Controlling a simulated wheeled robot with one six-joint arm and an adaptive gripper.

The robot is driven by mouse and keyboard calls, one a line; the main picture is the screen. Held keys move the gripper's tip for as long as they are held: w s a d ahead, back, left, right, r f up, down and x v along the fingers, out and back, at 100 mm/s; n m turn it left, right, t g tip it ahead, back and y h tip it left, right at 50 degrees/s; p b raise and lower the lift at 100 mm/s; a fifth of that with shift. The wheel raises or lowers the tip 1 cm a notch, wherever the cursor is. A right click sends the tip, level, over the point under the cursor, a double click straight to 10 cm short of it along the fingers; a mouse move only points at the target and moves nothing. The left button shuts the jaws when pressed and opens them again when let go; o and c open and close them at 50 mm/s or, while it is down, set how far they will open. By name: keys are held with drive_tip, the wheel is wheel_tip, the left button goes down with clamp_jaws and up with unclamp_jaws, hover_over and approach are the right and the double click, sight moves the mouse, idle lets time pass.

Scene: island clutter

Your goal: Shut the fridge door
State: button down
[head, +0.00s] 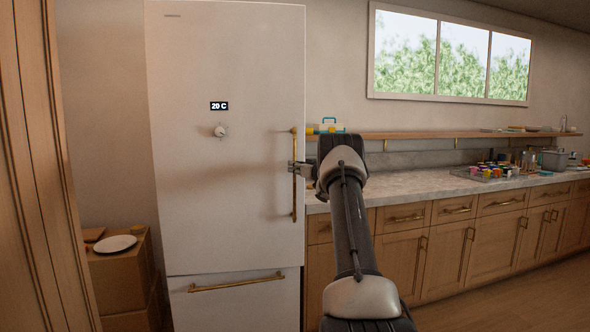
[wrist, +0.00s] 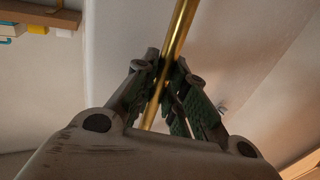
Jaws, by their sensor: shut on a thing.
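The white fridge (head: 240,70) stands at the left centre of the head view. Its tall upper door appears flush with the body, though I cannot tell whether a small gap is left. A vertical brass handle (head: 294,200) runs along the door's right edge. My gripper (head: 294,168) is at the handle's middle, reaching in from the right. In the wrist view the brass handle (wrist: 181,25) passes between the fingers of my gripper (wrist: 165,95), which are shut on it. The fingers hide part of the handle.
A lower fridge drawer has a horizontal brass handle (head: 237,282). A marble counter (head: 420,183) with wooden cabinets runs to the right, under a wooden shelf (head: 420,135). Boxes with a white plate (head: 115,243) stand left of the fridge. Floor shows at the lower right.

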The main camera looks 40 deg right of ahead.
idle(0.3)
drive_tip(key=c, duration=1.5)
unclamp_jaws()
drive_tip(key=shift+o, duration=0.2)
drive_tip(key=s, duration=1.1)
drive_tip(key=shift+s+d, duration=0.4)
drive_tip(key=shift+d, duration=0.05)
